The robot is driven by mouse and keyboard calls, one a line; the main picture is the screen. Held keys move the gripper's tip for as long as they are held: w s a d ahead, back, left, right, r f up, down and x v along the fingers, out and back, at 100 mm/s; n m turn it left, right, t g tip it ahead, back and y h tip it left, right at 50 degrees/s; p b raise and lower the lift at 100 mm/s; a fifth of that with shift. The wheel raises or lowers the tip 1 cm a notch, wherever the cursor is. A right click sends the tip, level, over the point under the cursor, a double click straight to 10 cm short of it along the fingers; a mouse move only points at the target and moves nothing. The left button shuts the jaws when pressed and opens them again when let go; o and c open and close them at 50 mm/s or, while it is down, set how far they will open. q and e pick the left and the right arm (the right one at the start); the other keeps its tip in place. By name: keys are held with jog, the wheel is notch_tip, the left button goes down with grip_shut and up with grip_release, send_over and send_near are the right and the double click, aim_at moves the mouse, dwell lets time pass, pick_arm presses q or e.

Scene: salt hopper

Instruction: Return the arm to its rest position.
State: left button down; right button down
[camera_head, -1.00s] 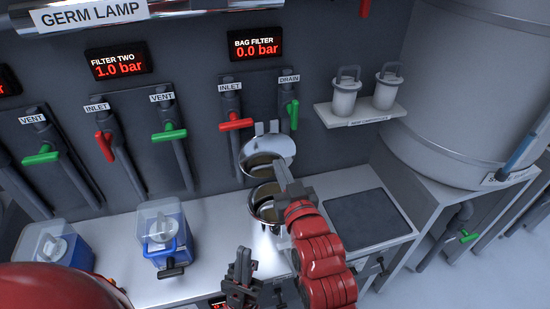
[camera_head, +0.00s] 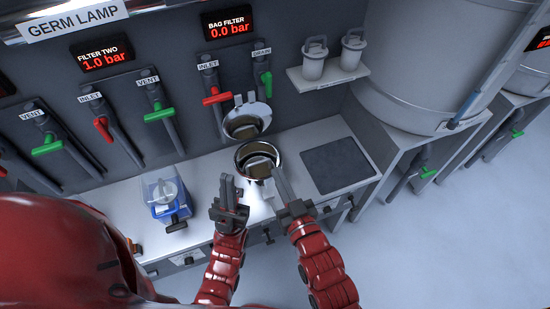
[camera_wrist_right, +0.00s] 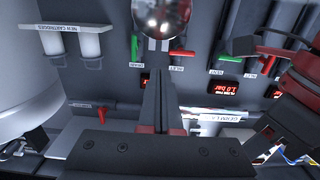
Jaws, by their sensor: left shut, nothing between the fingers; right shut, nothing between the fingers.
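My right gripper (camera_head: 279,174) is shut and empty, at the front right of the open round metal bag filter housing (camera_head: 240,165) in the head view. Whether it touches the rim cannot be told. In the right wrist view its fingers (camera_wrist_right: 160,68) are together, with a shiny rounded metal part (camera_wrist_right: 161,16) beyond them. My left gripper (camera_head: 229,190) is shut and empty, pointing up just left of the housing. The housing lid (camera_head: 246,121) stands raised behind it. Something pale sits inside the housing.
A dark square mat (camera_head: 338,166) lies on the counter to the right. A blue-and-clear container (camera_head: 167,196) stands to the left. Valves with red (camera_head: 217,98) and green handles line the wall. A shelf (camera_head: 327,79) holds two white cartridges. Open floor lies at right.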

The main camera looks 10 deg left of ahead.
jog(key=shift+s+d, duration=0.15)
jog(key=shift+s, duration=0.05)
jog(key=shift+w, duration=0.1)
